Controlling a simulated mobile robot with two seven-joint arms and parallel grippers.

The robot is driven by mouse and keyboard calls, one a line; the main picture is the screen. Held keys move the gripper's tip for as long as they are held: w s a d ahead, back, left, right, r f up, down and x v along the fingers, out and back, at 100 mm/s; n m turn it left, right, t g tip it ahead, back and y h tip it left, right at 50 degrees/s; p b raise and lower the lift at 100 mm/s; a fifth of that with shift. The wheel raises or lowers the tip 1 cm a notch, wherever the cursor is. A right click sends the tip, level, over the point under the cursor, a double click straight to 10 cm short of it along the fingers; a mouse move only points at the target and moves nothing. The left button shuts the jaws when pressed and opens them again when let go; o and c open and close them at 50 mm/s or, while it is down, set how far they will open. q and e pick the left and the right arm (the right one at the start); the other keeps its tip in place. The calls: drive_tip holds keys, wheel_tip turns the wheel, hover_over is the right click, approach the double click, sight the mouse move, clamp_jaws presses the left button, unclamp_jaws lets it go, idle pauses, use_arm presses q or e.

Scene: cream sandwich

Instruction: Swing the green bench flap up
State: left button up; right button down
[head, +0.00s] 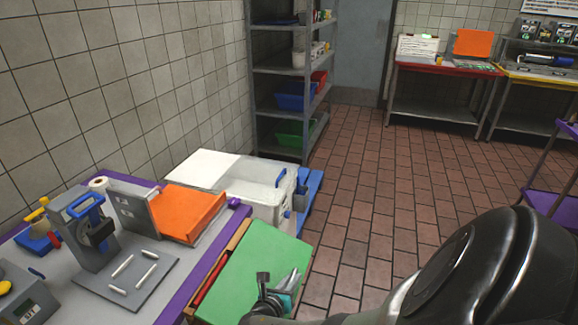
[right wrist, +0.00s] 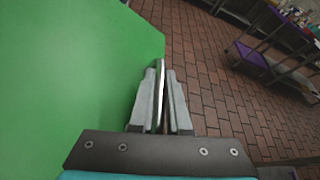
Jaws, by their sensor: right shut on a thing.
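The green bench flap (head: 256,268) is a flat green panel beside the purple-edged bench in the head view. It fills the left of the right wrist view (right wrist: 70,80). Its exact tilt is hard to tell. My right gripper (head: 292,280) is at the flap's near right edge. In the right wrist view its two grey fingers (right wrist: 163,75) are closed together along that edge, shut on the flap. The gripped part is mostly hidden between the fingers. My left gripper is not in view.
The bench (head: 60,262) carries a grey press (head: 90,235) and an orange panel (head: 188,212). A white bin (head: 262,190) stands beyond the flap. Grey shelves (head: 280,70) stand behind. Tiled floor (head: 370,190) is clear to the right, with a purple cart (right wrist: 250,55) farther off.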

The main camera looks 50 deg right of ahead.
drive_tip(key=shift+n+g+h, duration=0.4)
drive_tip(key=shift+n+g, duration=0.2)
drive_tip(key=shift+n, duration=0.3)
drive_tip(key=r+p, duration=0.3)
drive_tip(key=r, duration=0.2)
drive_tip(key=shift+w+r, duration=0.1)
drive_tip(key=shift+w, duration=0.1)
drive_tip(key=shift+w+a+r+p, duration=0.1)
drive_tip(key=shift+w+r+p, duration=0.05)
drive_tip(key=shift+r+p, duration=0.4)
drive_tip(key=shift+w+a+r+p, duration=0.1)
drive_tip(key=shift+w+r+p, duration=0.05)
drive_tip(key=shift+r+p, duration=0.4)
drive_tip(key=shift+d, duration=0.1)
drive_tip(key=c, duration=1.2)
unclamp_jaws()
drive_tip(key=shift+c, duration=0.2)
drive_tip(key=shift+o, duration=0.4)
drive_tip(key=shift+s, duration=0.1)
drive_tip(key=p+v, duration=0.4)
drive_tip(key=v, duration=1.1)
drive_tip(key=shift+a, duration=0.2)
